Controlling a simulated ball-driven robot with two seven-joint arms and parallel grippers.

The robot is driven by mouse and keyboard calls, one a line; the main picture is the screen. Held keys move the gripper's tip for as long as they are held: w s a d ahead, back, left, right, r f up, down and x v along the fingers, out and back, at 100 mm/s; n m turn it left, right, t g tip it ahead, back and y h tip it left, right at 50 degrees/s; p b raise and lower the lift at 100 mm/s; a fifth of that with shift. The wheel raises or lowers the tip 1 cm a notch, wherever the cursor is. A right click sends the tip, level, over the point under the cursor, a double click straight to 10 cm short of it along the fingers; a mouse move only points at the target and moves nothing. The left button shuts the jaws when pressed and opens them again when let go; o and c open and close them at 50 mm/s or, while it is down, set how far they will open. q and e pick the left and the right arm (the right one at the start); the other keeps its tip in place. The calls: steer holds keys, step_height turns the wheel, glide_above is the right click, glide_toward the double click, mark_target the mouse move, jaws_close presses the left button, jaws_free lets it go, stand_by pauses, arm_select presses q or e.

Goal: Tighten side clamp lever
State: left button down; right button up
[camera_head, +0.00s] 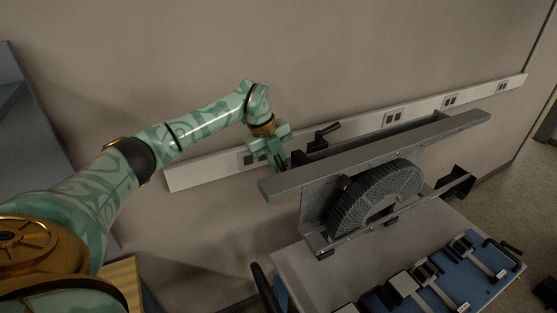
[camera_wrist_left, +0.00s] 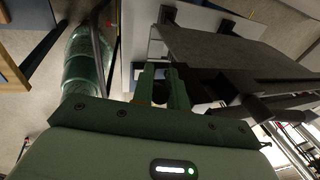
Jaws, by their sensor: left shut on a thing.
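A grey metal fixture (camera_head: 375,152) with a long top beam stands on the table. It holds a dark, arch-shaped lattice specimen (camera_head: 352,203). My left gripper (camera_head: 280,161) is at the fixture's left end, behind the beam, pointing down. It is shut on a small dark part there, which looks like the side clamp lever; the fingers hide most of it. In the left wrist view, the two green fingers (camera_wrist_left: 162,90) stand close together beside the dark fixture (camera_wrist_left: 215,50). Another black lever (camera_head: 325,132) sticks up behind the beam, to the right of the gripper. My right gripper is not in view.
A grey table (camera_head: 310,268) carries the fixture. Blue trays (camera_head: 480,262) with small clamp-like devices lie at its front right. A white socket rail (camera_head: 205,172) runs along the wall close behind my left gripper. A black bracket (camera_head: 460,182) juts out at the fixture's right end.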

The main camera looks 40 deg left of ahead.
arm_select(q)
steer(key=shift+w+a+f+g+h, duration=0.25)
steer(key=shift+g+h, duration=0.25)
steer(key=shift+h, duration=0.5)
steer(key=shift+a+f+n+g+h+b, duration=0.2)
steer(key=shift+f+g+h+b, duration=0.2)
steer(key=shift+h+b, duration=0.65)
steer(key=shift+a+f+n+g+h+b, duration=0.1)
steer(key=shift+f+n+g+h+b, duration=0.2)
steer(key=shift+h+b, duration=0.7)
steer(key=shift+y+b, duration=0.3)
steer(key=shift+y, duration=0.05)
steer(key=c, duration=1.7)
jaws_free()
steer(key=shift+f, duration=0.1)
